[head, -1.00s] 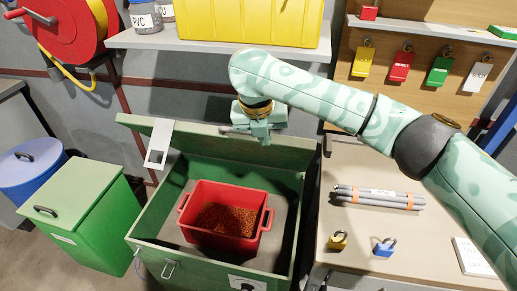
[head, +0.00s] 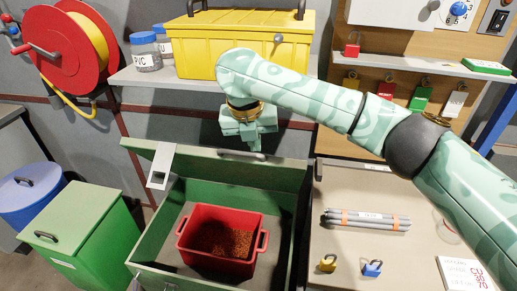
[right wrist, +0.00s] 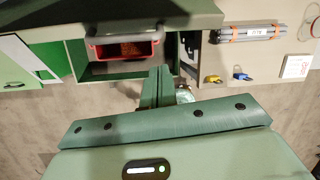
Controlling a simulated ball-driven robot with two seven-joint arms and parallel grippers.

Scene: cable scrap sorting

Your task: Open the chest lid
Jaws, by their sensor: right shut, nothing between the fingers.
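The green chest (head: 142,252) stands open on the floor in the head view. Its lid (head: 215,172) is raised and leans at the back, with a dark handle (head: 243,154) near its top edge and a pale hasp plate (head: 160,166) hanging at its left. A red bin (head: 220,267) with reddish-brown granules sits inside the chest. My right gripper (head: 254,149) is shut and empty at the lid's top edge by the handle; I cannot tell whether it touches. In the right wrist view its closed fingers (right wrist: 156,88) point toward the chest. My left gripper is not in view.
A workbench (head: 345,240) at the right holds grey cable pieces (head: 366,219) and yellow and blue padlocks. A shelf (head: 150,80) with a yellow case (head: 245,48) is above and behind the lid. A green bin (head: 85,215) stands at the left.

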